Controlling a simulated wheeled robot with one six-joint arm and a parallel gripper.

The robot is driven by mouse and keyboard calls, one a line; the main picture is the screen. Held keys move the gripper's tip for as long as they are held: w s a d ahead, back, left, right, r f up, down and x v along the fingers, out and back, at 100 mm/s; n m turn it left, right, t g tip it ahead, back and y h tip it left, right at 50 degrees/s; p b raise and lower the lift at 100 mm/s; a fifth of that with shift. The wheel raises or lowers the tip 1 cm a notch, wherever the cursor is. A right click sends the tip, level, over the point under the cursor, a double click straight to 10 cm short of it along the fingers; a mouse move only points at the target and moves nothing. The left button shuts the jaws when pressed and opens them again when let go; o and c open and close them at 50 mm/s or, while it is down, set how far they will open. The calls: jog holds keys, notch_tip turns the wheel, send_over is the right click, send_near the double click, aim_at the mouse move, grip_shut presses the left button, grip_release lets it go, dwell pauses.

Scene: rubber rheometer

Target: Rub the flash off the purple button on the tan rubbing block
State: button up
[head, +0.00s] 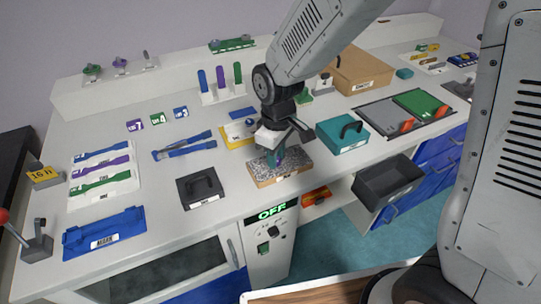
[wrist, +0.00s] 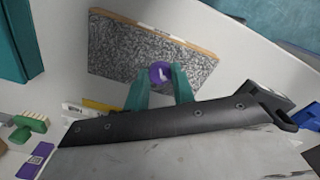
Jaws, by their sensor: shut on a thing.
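The rubbing block (head: 297,161) lies near the front edge of the bench, with a speckled grey top and a tan side. It also shows in the wrist view (wrist: 118,47). My gripper (head: 277,158) is over the block, its teal fingers pointing down. In the wrist view the fingertips are closed on the purple button (wrist: 160,73), which has a pale mark on its face.
A teal box with a black handle (head: 343,133) stands right of the block, and a dark handled box (head: 200,187) stands to its left. A yellow tray (head: 236,134) lies behind.

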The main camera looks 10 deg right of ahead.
aim_at(261, 169)
jog(key=shift+w+d+r, duration=0.1)
jog(key=shift+w+d, duration=0.2)
jog(key=shift+d, duration=0.75)
jog(key=shift+w+d+f, duration=0.1)
jog(key=shift+w+d, duration=0.2)
jog(key=shift+d, duration=0.8)
jog(key=shift+w+d+r, duration=0.1)
jog(key=shift+w+d, duration=0.2)
jog(key=shift+d, duration=0.75)
jog(key=shift+s+a, duration=0.25)
jog(key=shift+a, duration=0.65)
jog(key=shift+s+a, duration=0.25)
jog(key=shift+a, duration=0.6)
jog(key=shift+s+a, duration=0.25)
jog(key=shift+a, duration=0.65)
jog(key=shift+s+a, duration=0.25)
jog(key=shift+a, duration=0.6)
jog(key=shift+s+a+f, duration=0.1)
jog(key=shift+s+a, duration=0.15)
jog(key=shift+a, duration=0.55)
jog(key=shift+s+a+f, duration=0.1)
jog(key=shift+s+a, duration=0.15)
jog(key=shift+a, duration=0.55)
jog(key=shift+r, duration=0.1)
notch_tip(261, 169, up, 7)
